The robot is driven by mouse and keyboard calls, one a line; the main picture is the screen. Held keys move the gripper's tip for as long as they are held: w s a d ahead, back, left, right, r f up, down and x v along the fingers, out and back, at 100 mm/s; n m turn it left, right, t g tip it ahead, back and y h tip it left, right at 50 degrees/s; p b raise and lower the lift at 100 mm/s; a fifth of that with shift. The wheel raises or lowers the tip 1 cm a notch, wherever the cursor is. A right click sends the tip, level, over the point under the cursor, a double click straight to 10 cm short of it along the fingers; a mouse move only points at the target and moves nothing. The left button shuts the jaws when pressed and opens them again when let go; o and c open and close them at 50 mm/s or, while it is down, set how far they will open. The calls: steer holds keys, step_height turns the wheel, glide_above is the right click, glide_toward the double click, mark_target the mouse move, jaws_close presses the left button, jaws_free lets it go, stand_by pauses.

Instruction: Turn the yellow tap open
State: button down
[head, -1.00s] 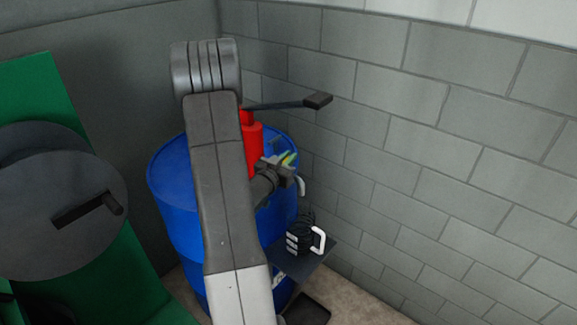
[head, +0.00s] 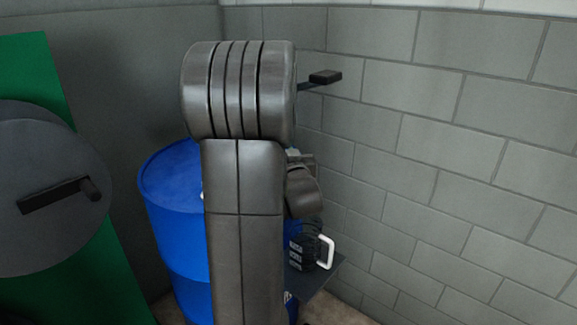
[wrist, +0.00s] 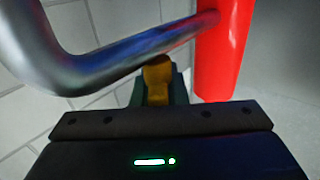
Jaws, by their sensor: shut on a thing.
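The yellow tap (wrist: 157,72) shows in the wrist view as a small rounded yellow piece below a bent silver pipe (wrist: 110,68). My gripper (wrist: 158,92) is shut on it, with a dark green finger on either side of the yellow. The rest of the tap is hidden by the fingers and the pipe. In the head view my arm covers the tap and most of the gripper. A red cylinder (wrist: 222,50) stands beside the pipe in the wrist view.
A blue drum (head: 172,205) stands behind my arm. A black container with a white handle (head: 326,252) sits on a dark shelf (head: 325,272) at its right. A dark lever (head: 325,77) sticks out above. A block wall is close on the right; a green panel with a grey disc (head: 45,225) is left.

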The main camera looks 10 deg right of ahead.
steer(key=n+y, duration=0.3)
steer(key=y, duration=0.2)
steer(key=shift+a+g, duration=0.1)
steer(key=shift+g, duration=0.2)
steer(key=shift+s+a+r+n+g+y+p, duration=0.15)
steer(key=shift+n+g+y+p, duration=0.45)
steer(key=shift+n+y, duration=0.4)
steer(key=shift+a+f+n+g+y+p, duration=0.15)
steer(key=shift+n+g+y+p, duration=0.45)
steer(key=shift+y, duration=0.6)
steer(key=shift+s+a+r+n+g+y+p, duration=0.15)
steer(key=shift+n+g+y+p, duration=0.25)
steer(key=shift+n+y+p, duration=0.6)
steer(key=shift+w+y, duration=0.1)
steer(key=shift+y, duration=0.2)
steer(key=c, duration=1.4)
jaws_free()
steer(key=shift+c, duration=0.2)
steer(key=v, duration=1.3)
steer(key=shift+s+d+b, duration=0.25)
steer(key=shift+s+b, duration=0.05)
steer(key=shift+a, duration=0.1)
